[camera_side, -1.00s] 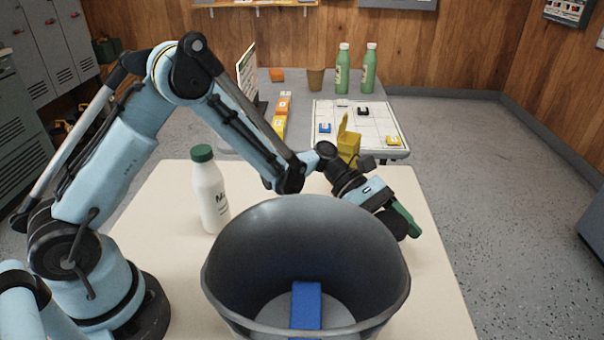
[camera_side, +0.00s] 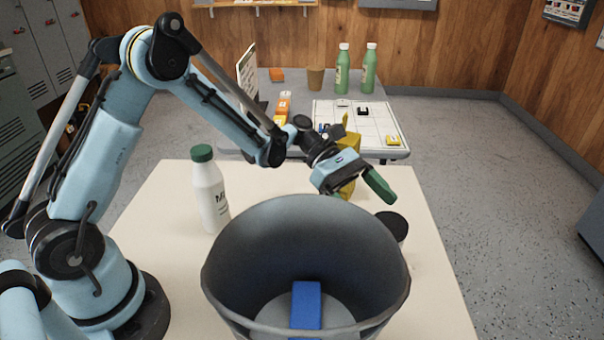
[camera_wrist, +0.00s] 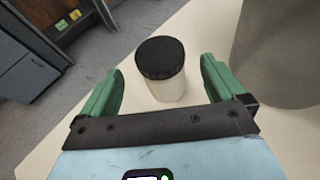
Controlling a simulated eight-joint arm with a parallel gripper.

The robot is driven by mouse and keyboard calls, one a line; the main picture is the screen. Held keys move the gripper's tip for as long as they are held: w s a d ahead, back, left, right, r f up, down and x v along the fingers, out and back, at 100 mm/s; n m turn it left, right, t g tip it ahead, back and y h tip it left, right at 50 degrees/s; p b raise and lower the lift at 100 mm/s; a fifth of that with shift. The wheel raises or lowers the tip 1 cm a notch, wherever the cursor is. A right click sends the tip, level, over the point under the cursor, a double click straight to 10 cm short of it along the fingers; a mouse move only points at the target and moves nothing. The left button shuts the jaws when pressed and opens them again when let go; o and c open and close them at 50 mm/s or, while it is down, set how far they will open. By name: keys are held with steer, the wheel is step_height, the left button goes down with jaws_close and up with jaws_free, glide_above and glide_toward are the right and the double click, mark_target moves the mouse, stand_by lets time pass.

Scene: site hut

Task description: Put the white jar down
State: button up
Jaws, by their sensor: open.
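The white jar has a black lid. In the side view only its lid (camera_side: 393,224) and a bit below it show behind the bucket's right rim; the rest is hidden. In the wrist view the jar (camera_wrist: 168,90) stands upright on the cream table (camera_wrist: 205,125), between the green fingers and a little beyond them. My gripper (camera_side: 378,184) is open and empty, above and behind the jar in the side view. In the wrist view both fingers of my gripper (camera_wrist: 162,78) are spread, with a gap on each side of the jar.
A large grey bucket (camera_side: 235,270) holding a blue block (camera_side: 306,303) stands in front of the jar. A white bottle (camera_side: 210,195) stands at left. A yellow object (camera_side: 348,188) is partly hidden behind my gripper. The table's right side is clear.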

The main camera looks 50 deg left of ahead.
steer(key=s+a+r+m+t+y, duration=0.2)
steer(key=s+a+m+y, duration=0.4)
steer(key=m, duration=0.3)
steer(key=s+a+r+m+t+y, duration=0.3)
steer(key=s+a+m+t+y, duration=0.2)
steer(key=s+a+m+y, duration=0.2)
steer(key=shift+s+a+r+m, duration=0.25)
steer(key=shift+a+r+m, duration=0.1)
steer(key=shift+a+m, duration=0.55)
steer(key=shift+d, duration=0.15)
stand_by(0.5)
